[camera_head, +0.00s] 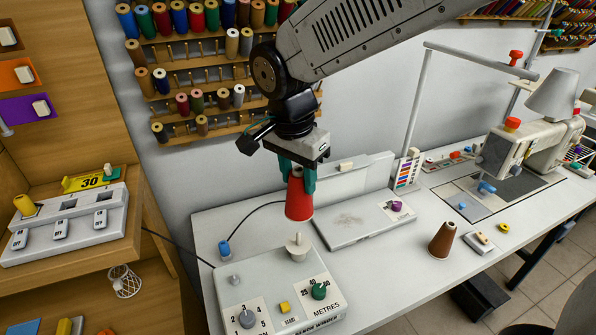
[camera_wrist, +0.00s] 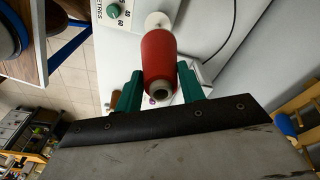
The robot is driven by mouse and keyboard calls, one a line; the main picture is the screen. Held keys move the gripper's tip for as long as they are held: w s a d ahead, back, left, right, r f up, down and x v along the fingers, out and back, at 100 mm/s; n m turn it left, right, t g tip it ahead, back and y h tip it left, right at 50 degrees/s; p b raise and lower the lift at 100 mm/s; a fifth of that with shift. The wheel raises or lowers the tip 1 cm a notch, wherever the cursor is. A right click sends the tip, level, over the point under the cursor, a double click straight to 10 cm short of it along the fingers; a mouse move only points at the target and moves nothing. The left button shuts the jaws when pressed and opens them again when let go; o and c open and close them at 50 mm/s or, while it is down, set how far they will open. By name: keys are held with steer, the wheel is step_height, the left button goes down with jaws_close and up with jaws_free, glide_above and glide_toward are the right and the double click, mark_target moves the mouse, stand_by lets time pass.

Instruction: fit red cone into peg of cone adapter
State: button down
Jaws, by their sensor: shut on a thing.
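The red cone (camera_head: 298,200) is held upright, wide end down, between the green fingers of my gripper (camera_head: 297,175). In the wrist view the red cone (camera_wrist: 168,60) sits between both green fingers (camera_wrist: 160,92), with its open narrow end toward the camera. The cone adapter (camera_head: 298,247) is a white disc with a short peg on top of the grey METRES machine. The cone is above the adapter, with a gap between them in the head view. In the wrist view the white adapter (camera_wrist: 157,20) shows just past the cone's far end, partly hidden.
The METRES box (camera_head: 280,305) has dials and a yellow button. A flat grey device (camera_head: 360,222) stands behind it on the white table. A brown cone (camera_head: 443,240) stands to the right, with a sewing machine (camera_head: 530,150) beyond. Thread racks (camera_head: 200,85) line the wall.

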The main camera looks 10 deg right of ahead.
steer(key=shift+s+f, duration=0.1)
steer(key=shift+f, duration=2.45)
steer(key=shift+f, duration=2.25)
stand_by(0.7)
steer(key=shift+c, duration=0.8)
jaws_free()
steer(key=shift+s+a+r, duration=0.15)
steer(key=shift+r, duration=1.6)
steer(key=shift+s+a+r, duration=0.1)
steer(key=shift+r, duration=1.6)
